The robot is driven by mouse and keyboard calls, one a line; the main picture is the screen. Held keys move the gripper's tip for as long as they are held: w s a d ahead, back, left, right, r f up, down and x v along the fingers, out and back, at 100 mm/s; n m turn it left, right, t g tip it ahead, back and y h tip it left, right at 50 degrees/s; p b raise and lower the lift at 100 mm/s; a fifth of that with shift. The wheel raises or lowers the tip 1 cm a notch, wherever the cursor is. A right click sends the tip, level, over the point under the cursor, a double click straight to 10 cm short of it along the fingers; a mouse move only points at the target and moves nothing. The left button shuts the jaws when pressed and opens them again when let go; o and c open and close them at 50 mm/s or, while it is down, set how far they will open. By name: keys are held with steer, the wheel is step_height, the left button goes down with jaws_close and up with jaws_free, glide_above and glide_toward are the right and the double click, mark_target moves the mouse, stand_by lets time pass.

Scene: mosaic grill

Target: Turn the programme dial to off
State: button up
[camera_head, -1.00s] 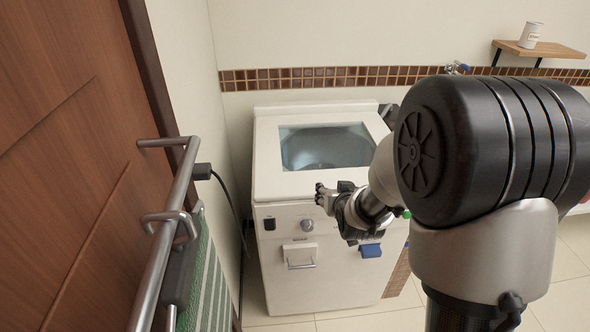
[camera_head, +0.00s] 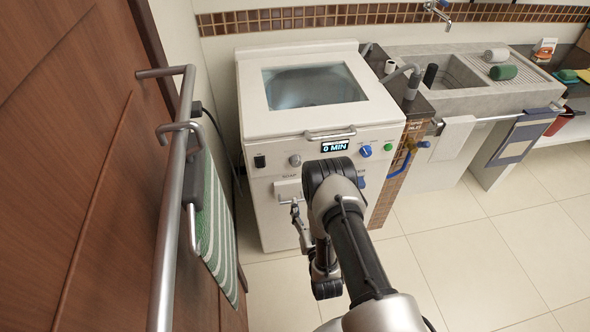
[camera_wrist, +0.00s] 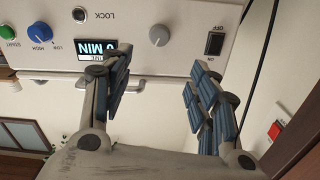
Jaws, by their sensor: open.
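The washing machine (camera_head: 262,215) is white with a glass-topped lid. Its grey round dial (camera_head: 295,160) is on the front panel, between the black rocker switch (camera_head: 259,161) and the display (camera_head: 335,146) reading "0 MIN". In the wrist view, which is upside down, the grey dial (camera_wrist: 159,35) is beyond the fingertips, near the middle between them. No setting marks are legible around it. My gripper (camera_head: 305,222) is in front of the machine, below the panel. In the wrist view its fingers (camera_wrist: 163,72) are spread with nothing between them, apart from the dial.
A blue knob (camera_head: 366,151) and green button (camera_head: 388,147) are right of the display. A handle bar (camera_head: 330,134) juts from the lid's front. A wooden door with a metal rail (camera_head: 172,200) and striped towel (camera_head: 214,215) is close on the left. A stone sink (camera_head: 450,75) is right.

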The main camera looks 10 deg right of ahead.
mark_target(296, 165)
steer(key=w+b, duration=0.4)
steer(key=w, duration=1.3)
steer(key=shift+w+b, duration=0.15)
steer(key=shift+b, duration=0.25)
steer(key=shift+c, duration=0.2)
steer(key=c, duration=1)
steer(key=shift+c, duration=0.2)
